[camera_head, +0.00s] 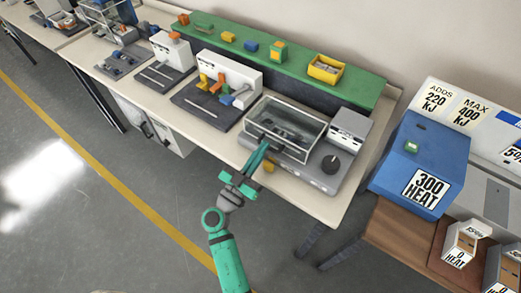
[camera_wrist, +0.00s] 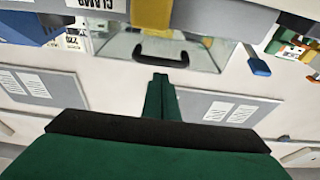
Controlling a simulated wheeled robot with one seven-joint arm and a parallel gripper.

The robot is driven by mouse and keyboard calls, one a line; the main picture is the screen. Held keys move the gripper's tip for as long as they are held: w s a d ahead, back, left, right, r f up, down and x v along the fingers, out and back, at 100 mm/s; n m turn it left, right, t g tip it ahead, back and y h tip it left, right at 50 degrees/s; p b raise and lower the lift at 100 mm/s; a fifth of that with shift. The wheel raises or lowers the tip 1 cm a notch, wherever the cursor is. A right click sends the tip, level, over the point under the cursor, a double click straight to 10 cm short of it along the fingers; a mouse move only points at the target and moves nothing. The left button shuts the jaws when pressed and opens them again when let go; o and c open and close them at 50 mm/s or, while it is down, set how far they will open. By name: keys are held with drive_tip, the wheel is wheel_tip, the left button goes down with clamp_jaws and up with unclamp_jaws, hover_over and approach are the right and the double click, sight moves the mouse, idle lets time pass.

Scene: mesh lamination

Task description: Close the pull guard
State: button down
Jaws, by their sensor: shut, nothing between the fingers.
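The pull guard (camera_head: 290,118) is a clear box with pale edges on the grey machine (camera_head: 312,175) at the table's front right. It stands over a dark work area. In the wrist view, its clear front panel (camera_wrist: 115,45) carries a black bar handle (camera_wrist: 160,58). My gripper (camera_head: 262,148) is at the front left of the guard, with its green fingers together and nothing between them. In the wrist view, the fingertips (camera_wrist: 160,76) point at the middle of the handle, very near it. I cannot tell whether they touch it.
A round black knob (camera_head: 330,164) sits on the machine's right side. A white machine (camera_head: 228,78) with orange and blue levers stands to its left. A green shelf (camera_head: 300,62) with small blocks runs behind. A blue box (camera_head: 420,158) is at right. The floor in front is open.

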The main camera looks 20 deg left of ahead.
drive_tip(key=v, duration=0.9)
drive_tip(key=shift+s+r, duration=0.15)
drive_tip(key=shift+r, duration=0.1)
